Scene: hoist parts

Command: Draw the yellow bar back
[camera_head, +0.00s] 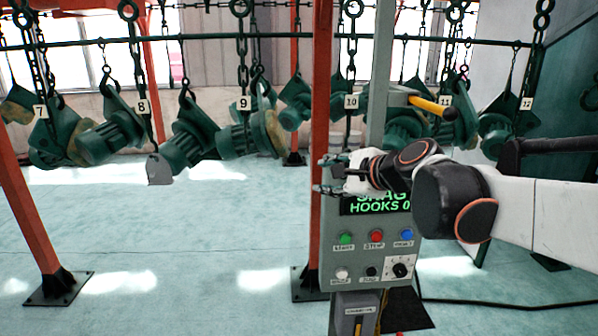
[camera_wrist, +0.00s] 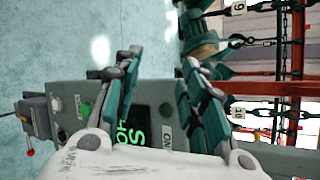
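The yellow bar (camera_head: 432,105) sticks out to the right from the upper part of a grey post (camera_head: 382,75) in the head view. It slopes slightly downward to its dark end. My gripper (camera_head: 322,174) is below and left of the bar, in front of the control box, and apart from the bar. In the wrist view my gripper (camera_wrist: 160,62) has its two fingers spread with nothing between them. The yellow bar does not show in the wrist view.
The grey control box (camera_head: 372,250) has coloured buttons and a lit display, partly hidden by my arm. An orange upright (camera_head: 320,120) stands just left of it. Numbered green hoist parts (camera_head: 190,135) hang on chains behind. The floor at left is open.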

